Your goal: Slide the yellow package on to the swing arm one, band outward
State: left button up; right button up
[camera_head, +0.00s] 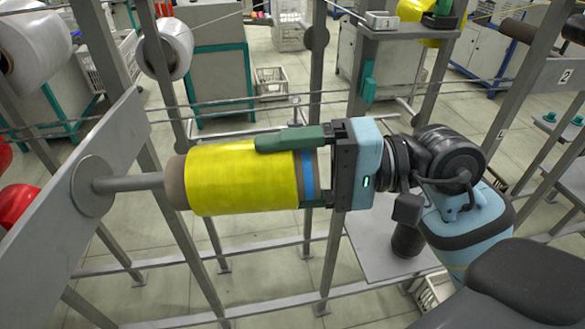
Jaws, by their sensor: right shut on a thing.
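The yellow package (235,178) is a yellow wound bobbin on a brown tube, lying roughly level in the middle of the head view. Its blue band (308,176) is at the right end, beside my gripper and away from the grey mounting plate. My right gripper (300,170) comes from the right and is shut on the package at that banded end. A grey rod (130,183) with a round disc (92,187) reaches from the plate to the tube's left end. The rod lines up with the tube; how far inside it reaches is hidden. My left gripper is not in view.
The grey slanted plate (118,135) carries the rod at the left. Frame posts (330,240) and thin rails stand close around and below the package. White bobbins (170,48) hang at the upper left. A grey table (375,245) stands below my right arm.

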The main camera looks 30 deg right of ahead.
jog(key=shift+x, duration=2.5)
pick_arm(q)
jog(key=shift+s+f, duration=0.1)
pick_arm(e)
jog(key=shift+w+a, duration=0.15)
jog(key=shift+a, duration=0.1)
jog(key=shift+x, duration=2.15)
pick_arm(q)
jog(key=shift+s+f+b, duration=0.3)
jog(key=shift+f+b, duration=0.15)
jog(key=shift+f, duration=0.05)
pick_arm(e)
jog(key=shift+f, duration=0.5)
jog(key=o, duration=1.1)
